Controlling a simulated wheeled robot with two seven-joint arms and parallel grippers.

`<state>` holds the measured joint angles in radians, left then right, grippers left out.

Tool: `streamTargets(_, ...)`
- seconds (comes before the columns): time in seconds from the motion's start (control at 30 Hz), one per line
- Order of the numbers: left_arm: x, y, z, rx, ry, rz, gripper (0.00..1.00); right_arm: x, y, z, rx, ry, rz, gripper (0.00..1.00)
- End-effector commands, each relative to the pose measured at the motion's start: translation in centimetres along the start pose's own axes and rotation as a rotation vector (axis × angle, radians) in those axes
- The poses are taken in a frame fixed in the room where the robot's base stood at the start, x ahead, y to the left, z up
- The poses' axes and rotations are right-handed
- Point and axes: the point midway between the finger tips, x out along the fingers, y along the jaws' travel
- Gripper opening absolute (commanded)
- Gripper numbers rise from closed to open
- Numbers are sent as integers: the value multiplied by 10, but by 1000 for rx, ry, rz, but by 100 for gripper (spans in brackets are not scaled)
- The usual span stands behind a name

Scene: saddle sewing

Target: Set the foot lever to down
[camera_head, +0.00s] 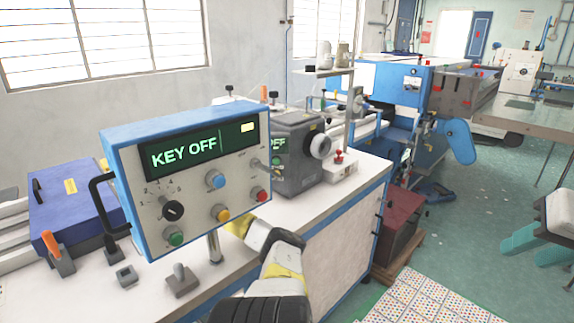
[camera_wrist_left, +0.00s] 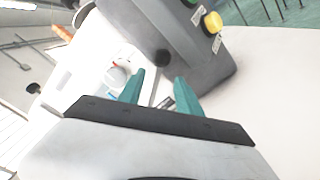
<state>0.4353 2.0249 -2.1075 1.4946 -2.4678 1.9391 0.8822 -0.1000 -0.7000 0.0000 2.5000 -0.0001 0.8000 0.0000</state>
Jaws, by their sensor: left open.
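I cannot tell for sure which part is the foot lever. A small red-topped control (camera_head: 338,157) stands on a white base beside the grey machine head (camera_head: 297,160). A dark pedal-like piece (camera_head: 437,191) lies on the floor by the blue machine. My left arm reaches up from the bottom middle in the head view, and its gripper is hidden behind the control box (camera_head: 190,175). In the left wrist view my left gripper (camera_wrist_left: 160,90) is open and empty, its teal fingers pointing at a grey machine body (camera_wrist_left: 180,45). My right gripper (camera_head: 527,247) is open and empty at the right edge.
The control box shows "KEY OFF" and blocks much of the white bench (camera_head: 340,195). A purple-blue unit with an orange lever (camera_head: 51,243) is at left. The floor between bench and right gripper is mostly open.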

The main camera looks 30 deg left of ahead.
Motion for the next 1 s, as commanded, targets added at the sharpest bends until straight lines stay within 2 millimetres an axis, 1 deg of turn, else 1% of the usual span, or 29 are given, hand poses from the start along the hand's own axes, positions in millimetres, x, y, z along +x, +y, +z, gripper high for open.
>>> streamTargets(0.03, 10, -1, 1, 0, -4, -3, 41, 0, 0, 0, 0, 0, 0, 36)
streamTargets(0.1, 21, 0, 1, 1, -3, -2, 41, 0, 0, 0, 0, 0, 0, 36)
streamTargets(0.3, 46, 0, 1, 1, -3, 0, 41, 0, 0, 0, 0, 0, 0, 36)
streamTargets(0.43, 53, 0, 0, 1, -1, 2, 41, 0, 0, 0, 0, 0, 0, 36)
streamTargets(0.67, 54, 1, 0, 2, -1, 3, 41, 0, 0, 0, 0, 0, 0, 36)
streamTargets(0.7, 54, 1, 0, 2, -1, 3, 37, 0, 0, 0, 0, 0, 0, 36)
streamTargets(0.77, 54, 1, 0, 2, -1, 3, 25, 0, 0, 0, 0, 0, 0, 36)
streamTargets(0.8, 54, 1, 0, 2, -1, 3, 18, 0, 0, 0, 0, 0, 0, 36)
streamTargets(0.9, 54, 1, 0, 2, -2, 3, 0, 0, 0, 0, 0, 0, 0, 36)
streamTargets(1.0, 54, 1, 1, 2, -2, 3, 0, 0, 0, 0, 0, 0, 0, 36)
